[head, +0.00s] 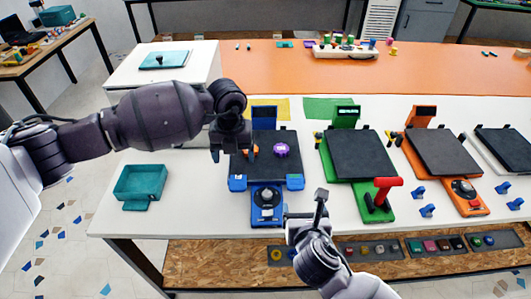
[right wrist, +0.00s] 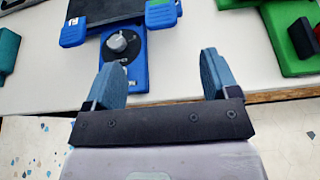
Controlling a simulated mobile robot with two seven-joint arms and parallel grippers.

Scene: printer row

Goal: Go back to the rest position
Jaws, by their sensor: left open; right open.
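My left gripper (head: 230,152) hangs open over the left part of the blue printer's dark bed, in front of its blue screen post. My right gripper (head: 304,208) is low in front of the white table, just right of the blue printer's knob panel. In the right wrist view its two blue-grey fingers (right wrist: 162,72) are spread with nothing between them. The blue printer (head: 267,218) carries a purple round part (head: 281,150) on its bed. An orange bit (head: 251,150) shows beside the left gripper, partly hidden by it.
A green printer (head: 376,213) with a red-handled tool (head: 386,188), an orange printer (head: 468,206) and several blue clips (head: 427,210) stand to the right. A teal bin (head: 141,182) is at the table's left. The table's front edge (right wrist: 275,94) runs under my right fingers.

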